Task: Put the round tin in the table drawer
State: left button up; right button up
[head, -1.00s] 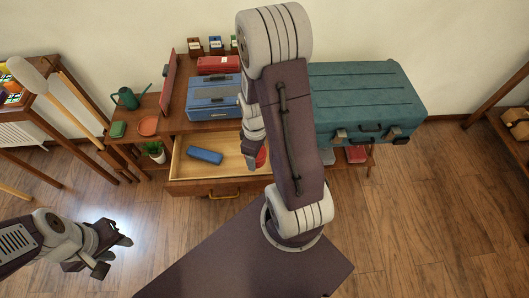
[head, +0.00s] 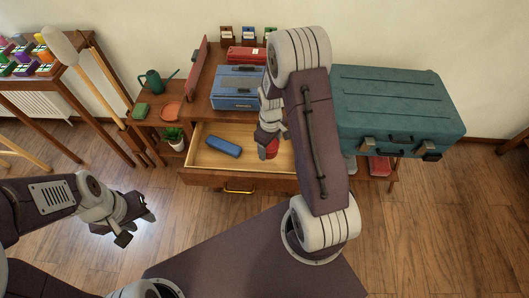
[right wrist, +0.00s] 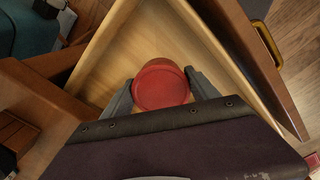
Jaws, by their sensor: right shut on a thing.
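The round tin (right wrist: 160,86) is red and sits between the two fingers of my right gripper (right wrist: 162,90) in the right wrist view. The gripper is shut on it, inside the outline of the open table drawer (right wrist: 205,37). In the head view the tin (head: 272,150) shows partly beside the right gripper (head: 266,140), over the right part of the drawer (head: 238,179). I cannot tell whether the tin touches the drawer floor. My left gripper (head: 133,222) is in the lower left, over the floor, with its fingers apart and empty.
A blue case (head: 223,147) lies in the left part of the drawer. A blue toolbox (head: 236,90) and a red box (head: 246,54) stand on the table behind. A large teal suitcase (head: 395,108) is at the right. A potted plant (head: 173,136) stands left of the drawer.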

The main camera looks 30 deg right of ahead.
jog(key=shift+w+a+f, duration=0.25)
jog(key=shift+w+f, duration=0.2)
jog(key=shift+w, duration=0.25)
notch_tip(320, 180, down, 4)
jog(key=shift+r+b, duration=0.1)
jog(key=shift+b, duration=0.5)
jog(key=shift+f, duration=0.2)
jog(key=o, duration=1.4)
